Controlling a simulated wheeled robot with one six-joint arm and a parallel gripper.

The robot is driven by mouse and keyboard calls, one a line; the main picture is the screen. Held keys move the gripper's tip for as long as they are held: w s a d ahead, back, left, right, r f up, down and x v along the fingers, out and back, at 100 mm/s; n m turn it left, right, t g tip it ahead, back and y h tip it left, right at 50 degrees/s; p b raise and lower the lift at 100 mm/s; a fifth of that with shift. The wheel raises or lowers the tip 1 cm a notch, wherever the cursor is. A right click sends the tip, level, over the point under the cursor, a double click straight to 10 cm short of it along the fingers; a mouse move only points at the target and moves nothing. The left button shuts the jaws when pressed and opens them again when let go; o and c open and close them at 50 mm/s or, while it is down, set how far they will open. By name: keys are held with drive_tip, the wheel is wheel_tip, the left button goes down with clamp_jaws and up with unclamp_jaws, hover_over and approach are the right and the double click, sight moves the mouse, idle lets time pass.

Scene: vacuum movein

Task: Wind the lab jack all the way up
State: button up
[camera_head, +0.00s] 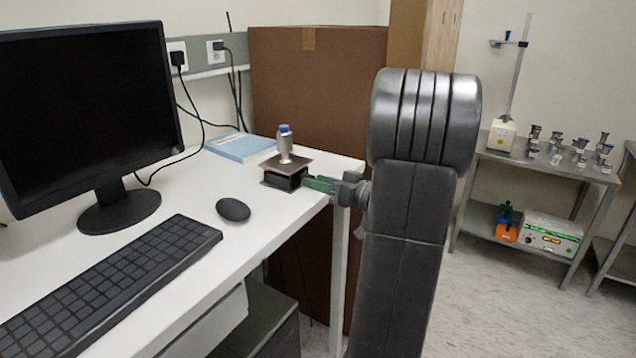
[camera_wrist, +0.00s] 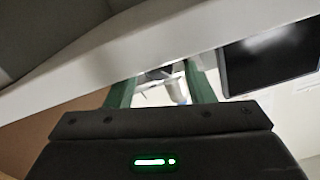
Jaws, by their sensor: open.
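The lab jack (camera_head: 283,179) is a small black jack with a flat grey top plate (camera_head: 287,163). It stands near the right edge of the white desk, and the plate looks only a little above the base. A silvery vial with a blue cap (camera_head: 285,146) stands upright on the plate. My gripper (camera_head: 316,184) reaches in from the right, its green fingers close beside the jack. In the wrist view my gripper (camera_wrist: 163,76) is open, with small dark and pale parts showing between the fingers. The jack's knob is not clearly seen, and I cannot tell whether the fingers touch it.
A blue book (camera_head: 240,147) lies behind the jack. A mouse (camera_head: 233,209), keyboard (camera_head: 115,282) and monitor (camera_head: 85,105) stand to the left. A large brown box (camera_head: 315,95) rises behind the desk. A metal side table with small items (camera_head: 570,165) is at right.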

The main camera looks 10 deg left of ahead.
drive_tip(key=v, duration=1.3)
drive_tip(key=shift+b, duration=0.35)
drive_tip(key=shift+d+r, duration=0.1)
